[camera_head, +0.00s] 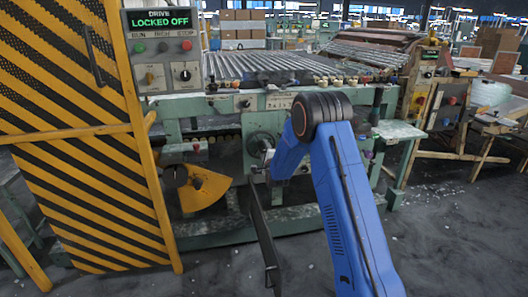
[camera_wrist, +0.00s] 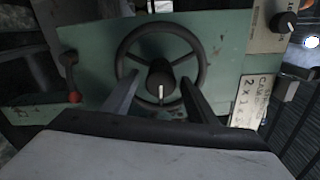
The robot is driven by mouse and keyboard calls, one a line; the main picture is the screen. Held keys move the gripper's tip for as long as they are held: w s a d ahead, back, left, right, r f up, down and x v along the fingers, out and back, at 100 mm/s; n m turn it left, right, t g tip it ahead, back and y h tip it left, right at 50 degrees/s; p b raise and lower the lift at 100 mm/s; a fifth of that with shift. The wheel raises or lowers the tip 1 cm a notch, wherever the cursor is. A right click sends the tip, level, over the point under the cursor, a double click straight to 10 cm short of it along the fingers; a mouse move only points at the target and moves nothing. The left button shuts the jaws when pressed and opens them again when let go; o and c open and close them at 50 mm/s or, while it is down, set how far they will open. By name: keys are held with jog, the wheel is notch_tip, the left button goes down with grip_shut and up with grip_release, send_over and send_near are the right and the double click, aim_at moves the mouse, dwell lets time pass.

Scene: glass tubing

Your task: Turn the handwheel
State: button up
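The handwheel (camera_wrist: 160,72) is a dark round wheel with thin spokes and a black hub with a white mark, on a green machine panel. My gripper (camera_wrist: 160,82) is open. In the wrist view its two fingers reach towards the wheel, one left and one right of the hub. I cannot tell whether they touch it. In the head view the handwheel (camera_head: 258,143) shows on the machine's front just left of my blue arm, which hides part of it. The fingers are hard to make out there.
A panel reading "LOCKED OFF" (camera_head: 160,22) stands at upper left beside a yellow-black striped gate (camera_head: 85,150). A yellow sector part (camera_head: 203,190) is left of the wheel. A red-knobbed lever (camera_wrist: 73,97), a white label (camera_wrist: 250,100) and a black knob (camera_wrist: 284,23) flank the wheel.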

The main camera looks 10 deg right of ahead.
jog(key=s, duration=1.7)
jog(key=shift+s, duration=0.2)
jog(key=shift+r, duration=0.1)
jog(key=s+d+r+n+g, duration=0.1)
jog(key=s+r+n+g, duration=0.2)
jog(key=s+r+n, duration=0.5)
jog(key=s+d+r+n+g, duration=0.1)
jog(key=s+r+n+g, duration=0.3)
jog(key=s, duration=0.8)
jog(key=s+d+r+n+g, duration=0.1)
jog(key=s+n+g, duration=0.5)
jog(key=s, duration=3.1)
jog(key=n, duration=0.2)
jog(key=shift+d+n, duration=0.25)
jog(key=shift+n, duration=0.05)
jog(key=shift+r, duration=0.1)
